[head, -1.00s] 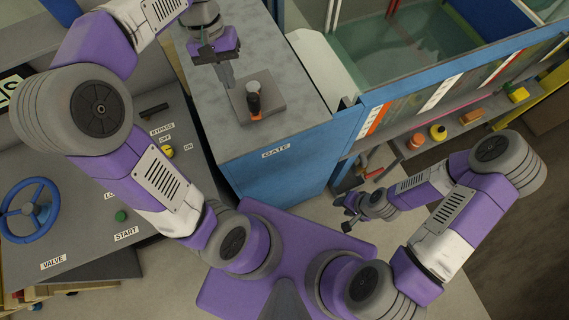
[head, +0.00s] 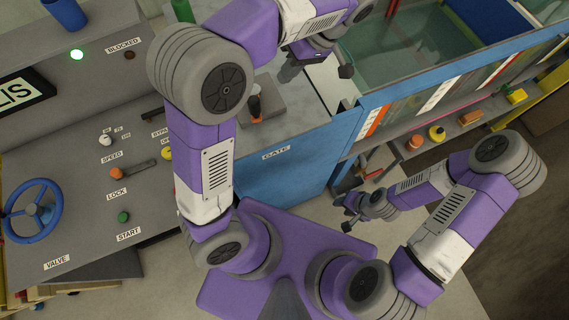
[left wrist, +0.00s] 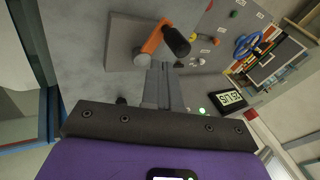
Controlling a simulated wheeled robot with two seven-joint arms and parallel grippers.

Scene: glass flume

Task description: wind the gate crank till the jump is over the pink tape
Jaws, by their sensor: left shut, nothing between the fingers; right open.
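The gate crank (head: 255,106) has an orange arm and a dark handle. It sits on a grey plate on top of the box marked GATE. My left gripper (head: 286,74) is shut and empty, right of the crank in the head view and apart from it. In the left wrist view, its fingers (left wrist: 161,75) point toward the crank's orange arm (left wrist: 152,40) and black handle (left wrist: 176,41); I cannot tell the gap there. My right gripper (head: 349,213) is open and empty, low in front of the flume (head: 430,72). I cannot make out the jump or clearly tell the pink tape.
A control panel left of the gate box carries a blue valve wheel (head: 33,211), a green START button (head: 123,217) and an orange LOCK lever (head: 118,173). A green lamp (head: 77,55) is lit. Coloured items stand on the ledge along the flume's front.

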